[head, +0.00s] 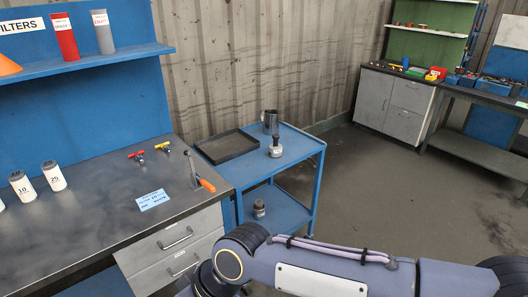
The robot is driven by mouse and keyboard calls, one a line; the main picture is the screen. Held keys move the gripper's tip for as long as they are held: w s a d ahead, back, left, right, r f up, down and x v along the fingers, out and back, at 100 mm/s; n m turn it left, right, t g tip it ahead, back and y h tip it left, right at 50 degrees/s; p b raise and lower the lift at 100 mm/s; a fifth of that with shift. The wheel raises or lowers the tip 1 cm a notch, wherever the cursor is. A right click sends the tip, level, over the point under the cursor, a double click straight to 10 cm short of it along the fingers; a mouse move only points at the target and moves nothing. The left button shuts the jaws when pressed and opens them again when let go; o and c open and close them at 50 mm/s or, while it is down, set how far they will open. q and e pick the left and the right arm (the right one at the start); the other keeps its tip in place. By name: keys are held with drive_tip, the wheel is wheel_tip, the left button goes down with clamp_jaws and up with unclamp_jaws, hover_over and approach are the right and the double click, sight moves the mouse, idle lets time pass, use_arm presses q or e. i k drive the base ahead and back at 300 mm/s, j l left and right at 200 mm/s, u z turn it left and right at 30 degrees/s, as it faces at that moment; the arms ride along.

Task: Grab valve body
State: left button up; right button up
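A small valve with a red handle (136,155) and one with a yellow handle (163,146) lie on the grey workbench top (105,205). A grey metal piece with a dark top (275,147) stands upright on the blue cart, beside its black tray. A similar small dark and grey piece (259,209) stands on the cart's lower shelf. I cannot tell for sure which of these is the valve body. One of my arms crosses the bottom of the view. Neither gripper shows, so what they hold is hidden.
The blue cart (305,147) carries a black tray (227,146) and a metal mug (270,121). An orange-handled tool (204,184), a blue label (152,200) and white jars (54,175) are on the workbench. The floor (390,185) right of the cart is clear.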

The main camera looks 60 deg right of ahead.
sight(274, 153)
drive_tip(key=z, duration=2.25)
drive_tip(key=i+l+u, duration=0.1)
drive_tip(key=u, duration=0.8)
drive_tip(key=i+l+u, duration=0.45)
drive_tip(key=l, duration=0.2)
drive_tip(key=l+u, duration=0.25)
drive_tip(key=i+l+u, duration=0.2)
drive_tip(key=l, duration=0.25)
drive_tip(key=i+l, duration=0.1)
drive_tip(key=l, duration=0.7)
drive_tip(key=i+l+u, duration=0.1)
drive_tip(key=l, duration=0.7)
